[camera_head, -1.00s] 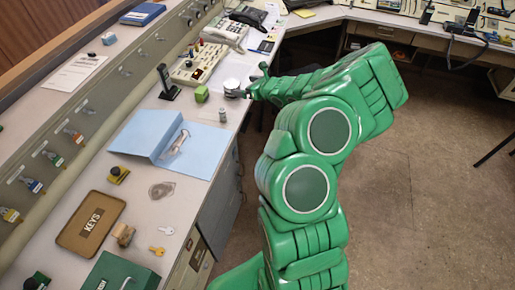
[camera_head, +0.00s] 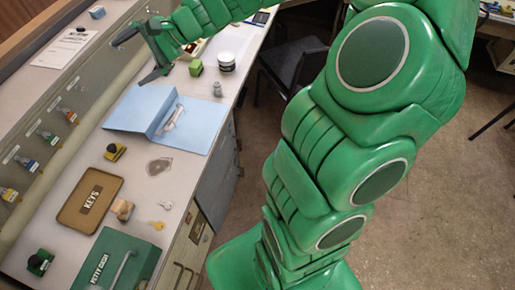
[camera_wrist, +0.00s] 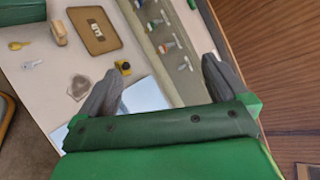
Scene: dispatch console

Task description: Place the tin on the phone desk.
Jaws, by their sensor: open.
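The phone seen earlier is hidden behind my arm.
A blue folder (camera_head: 145,113), KEYS tray (camera_head: 68,220), yellow-and-black stamp (camera_head: 115,151) and green petty cash box (camera_head: 115,255) lie on the desk. A small grey cylinder (camera_head: 217,89) stands near the tin. A dark chair (camera_head: 292,65) is right of the desk.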

